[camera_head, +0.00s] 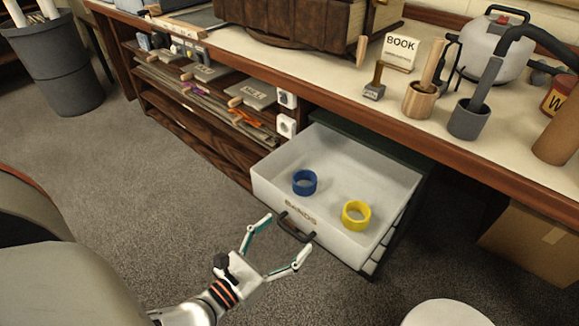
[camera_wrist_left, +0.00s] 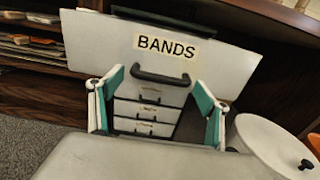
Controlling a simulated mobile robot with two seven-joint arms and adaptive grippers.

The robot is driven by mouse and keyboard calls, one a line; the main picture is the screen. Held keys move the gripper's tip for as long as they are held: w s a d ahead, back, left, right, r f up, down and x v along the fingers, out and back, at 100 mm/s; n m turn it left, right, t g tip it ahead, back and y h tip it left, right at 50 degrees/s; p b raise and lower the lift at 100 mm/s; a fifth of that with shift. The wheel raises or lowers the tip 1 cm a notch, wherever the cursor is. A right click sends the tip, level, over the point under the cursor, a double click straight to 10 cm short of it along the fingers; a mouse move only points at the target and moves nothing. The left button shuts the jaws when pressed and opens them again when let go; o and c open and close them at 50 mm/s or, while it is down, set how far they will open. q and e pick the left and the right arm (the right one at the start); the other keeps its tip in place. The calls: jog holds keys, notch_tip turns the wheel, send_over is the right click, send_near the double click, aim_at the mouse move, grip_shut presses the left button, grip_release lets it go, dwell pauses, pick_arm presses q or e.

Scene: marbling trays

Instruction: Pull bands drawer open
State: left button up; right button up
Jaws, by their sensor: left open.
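The bands drawer (camera_head: 345,247) stands pulled out from a drawer unit under the worktable in the head view. Its white front also shows in the left wrist view (camera_wrist_left: 100,45), with a BANDS label and a dark handle (camera_wrist_left: 160,78). A blue band (camera_head: 305,182) and a yellow band (camera_head: 356,215) lie inside the drawer. My left gripper (camera_head: 286,232) is open in front of the drawer, its fingers spread on either side of the handle. In the left wrist view, the fingers (camera_wrist_left: 158,95) stand apart around and below the handle. Contact with the handle cannot be told. My right gripper is not in view.
More closed drawers (camera_wrist_left: 145,110) sit below. The worktable (camera_head: 430,120) above holds a BOOK sign, wooden and grey cups and a kettle-like pot. Shelves (camera_head: 200,125) stand to the left, a cardboard box (camera_head: 525,245) to the right. A round white top (camera_head: 445,313) is near the front.

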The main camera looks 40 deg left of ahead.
pick_arm(q)
jog(key=s, duration=0.9)
jog(key=shift+s+a, duration=0.25)
jog(key=shift+s, duration=0.1)
jog(key=shift+r, duration=0.1)
